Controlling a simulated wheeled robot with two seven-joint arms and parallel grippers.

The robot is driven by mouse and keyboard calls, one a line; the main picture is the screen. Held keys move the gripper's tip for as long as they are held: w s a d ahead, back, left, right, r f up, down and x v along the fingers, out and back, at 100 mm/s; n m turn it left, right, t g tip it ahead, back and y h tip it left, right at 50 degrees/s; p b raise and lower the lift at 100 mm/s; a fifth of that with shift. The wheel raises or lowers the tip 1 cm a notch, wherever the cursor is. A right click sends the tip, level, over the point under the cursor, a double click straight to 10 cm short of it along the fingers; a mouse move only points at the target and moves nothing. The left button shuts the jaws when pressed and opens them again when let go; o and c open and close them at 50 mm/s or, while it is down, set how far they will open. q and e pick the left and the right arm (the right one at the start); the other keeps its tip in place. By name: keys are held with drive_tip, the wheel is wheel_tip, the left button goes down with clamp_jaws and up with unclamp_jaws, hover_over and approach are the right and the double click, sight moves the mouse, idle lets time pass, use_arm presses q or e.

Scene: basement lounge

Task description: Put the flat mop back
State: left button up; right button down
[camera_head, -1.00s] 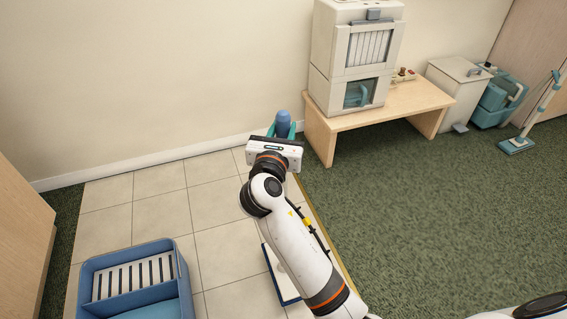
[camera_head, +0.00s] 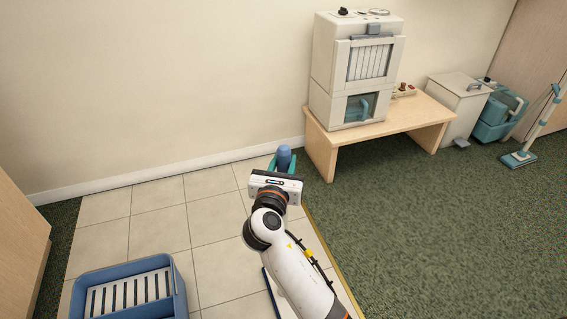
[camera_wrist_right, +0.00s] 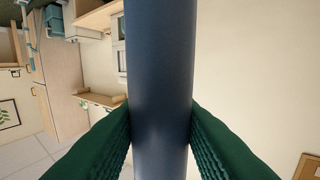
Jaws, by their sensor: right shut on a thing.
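The flat mop shows as a thick blue handle (camera_head: 284,157) standing up from my right gripper in the head view. It also fills the middle of the right wrist view as a dark blue pole (camera_wrist_right: 160,80). My right gripper (camera_head: 279,172) is shut on this handle, its green fingers pressing from both sides. My left gripper is not in view.
A blue bucket with a slotted white insert (camera_head: 130,294) stands on the tiles at lower left. A wooden bench (camera_head: 423,112) carries a white machine (camera_head: 360,65). Beyond it are a white bin (camera_head: 460,100) and a teal floor tool (camera_head: 520,158). The carpet in front is clear.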

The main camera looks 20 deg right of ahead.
drive_tip(key=c, duration=1.5)
unclamp_jaws()
drive_tip(key=shift+f, duration=0.15)
drive_tip(key=o, duration=0.4)
drive_tip(key=shift+o, duration=0.2)
